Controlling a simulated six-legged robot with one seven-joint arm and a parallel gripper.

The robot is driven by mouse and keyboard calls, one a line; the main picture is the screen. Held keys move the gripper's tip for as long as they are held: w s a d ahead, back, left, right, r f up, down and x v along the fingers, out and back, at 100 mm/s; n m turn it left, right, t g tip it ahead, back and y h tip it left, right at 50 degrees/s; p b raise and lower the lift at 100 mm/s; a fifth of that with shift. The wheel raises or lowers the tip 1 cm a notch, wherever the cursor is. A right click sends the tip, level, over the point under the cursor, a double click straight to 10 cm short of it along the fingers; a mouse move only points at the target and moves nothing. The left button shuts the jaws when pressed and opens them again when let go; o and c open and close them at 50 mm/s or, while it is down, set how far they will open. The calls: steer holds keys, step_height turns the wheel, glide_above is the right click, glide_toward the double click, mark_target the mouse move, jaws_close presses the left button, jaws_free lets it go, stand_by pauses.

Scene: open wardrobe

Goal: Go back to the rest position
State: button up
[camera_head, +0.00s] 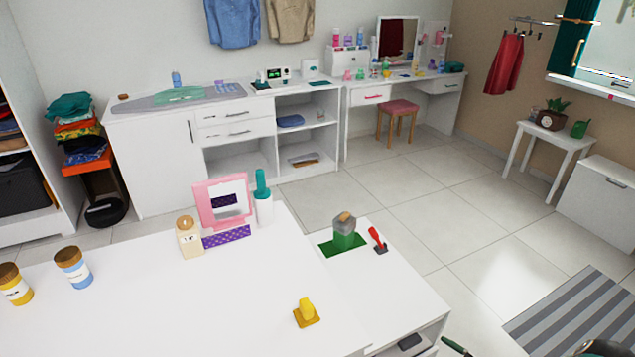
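My gripper cannot be made out in the head view, so its position and what it may hold are hidden. Dark rounded parts show at the bottom right edge, cut off by the frame; I cannot tell what they are. The white table in front (180,310) carries a pink-framed mirror (209,216), a teal-capped bottle (264,207), a beige jar (189,240), a yellow-labelled jar (16,288), a blue-labelled jar (74,270) and a small yellow object on a square base (306,312).
A lower white surface at right holds a green block-like item (344,240) and a red-handled tool (378,240). A striped rug (580,315) lies at lower right. A white side table (545,135), a white chest (600,200) and a stool (398,107) stand beyond. The tiled floor between is clear.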

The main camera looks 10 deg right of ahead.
steer(key=w+a+r+n+g+h, duration=0.1)
steer(key=a+r+n+g, duration=0.35)
steer(key=r, duration=0.55)
steer(key=a+r+n+g, duration=0.4)
steer(key=a+r+n, duration=0.15)
steer(key=r, duration=0.45)
steer(key=w+a+r+n+g+h, duration=0.1)
steer(key=a+r+n+g, duration=0.35)
steer(key=r, duration=0.55)
steer(key=s+a+r+n+t+h, duration=0.2)
steer(key=s+a+r+n+h, duration=0.2)
steer(key=s+r, duration=0.4)
steer(key=s+a+r+n+t+h, duration=0.3)
steer(key=s+a+r+n, duration=0.4)
steer(key=r, duration=0.5)
steer(key=shift+s+n+h, duration=0.55)
steer(key=shift+s+h, duration=0.05)
steer(key=shift+s, duration=0.6)
